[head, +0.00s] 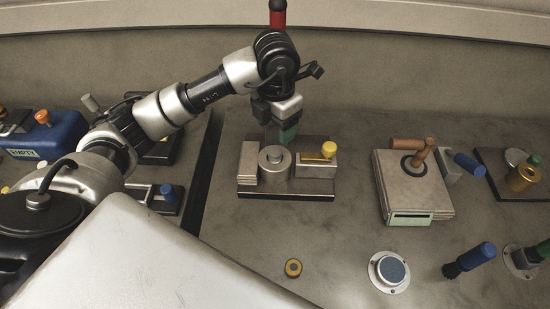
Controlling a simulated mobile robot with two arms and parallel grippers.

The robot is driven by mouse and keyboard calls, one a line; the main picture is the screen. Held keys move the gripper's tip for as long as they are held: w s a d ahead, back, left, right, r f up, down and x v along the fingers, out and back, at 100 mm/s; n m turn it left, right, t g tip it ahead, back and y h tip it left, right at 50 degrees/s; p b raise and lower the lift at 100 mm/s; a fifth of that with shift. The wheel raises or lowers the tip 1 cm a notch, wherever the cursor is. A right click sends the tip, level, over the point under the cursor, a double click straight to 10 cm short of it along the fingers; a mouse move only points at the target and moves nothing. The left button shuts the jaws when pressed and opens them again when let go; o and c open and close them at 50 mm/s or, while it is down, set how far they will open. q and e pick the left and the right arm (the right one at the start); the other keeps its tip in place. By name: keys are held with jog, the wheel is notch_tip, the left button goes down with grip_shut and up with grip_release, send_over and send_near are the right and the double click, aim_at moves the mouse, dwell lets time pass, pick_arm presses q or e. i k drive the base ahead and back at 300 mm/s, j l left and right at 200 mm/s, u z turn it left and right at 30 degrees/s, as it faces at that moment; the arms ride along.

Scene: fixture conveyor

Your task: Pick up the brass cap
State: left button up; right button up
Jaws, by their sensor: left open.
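A small brass ring-like piece with a dark centre (293,268) lies on the grey table at the front middle. A larger brass cylinder (521,178) sits on a dark fixture at the right edge. I cannot tell for sure which of the two is the brass cap. My left gripper (279,138) is open and points down just behind and above a middle fixture (248,163), which holds a round metal part (274,162). It is well apart from both brass pieces. The tips partly merge with the fixture behind. My right gripper does not show.
A yellow-knobbed block (318,166) is on the middle fixture. A pale box (395,183) with brown-handled tools stands right of it. A round flange (389,271) and a blue-handled tool (470,259) lie in front. A blue box (55,137) is at left. The front-middle table is mostly clear.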

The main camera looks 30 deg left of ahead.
aim_at(293, 269)
jog(key=k, duration=2)
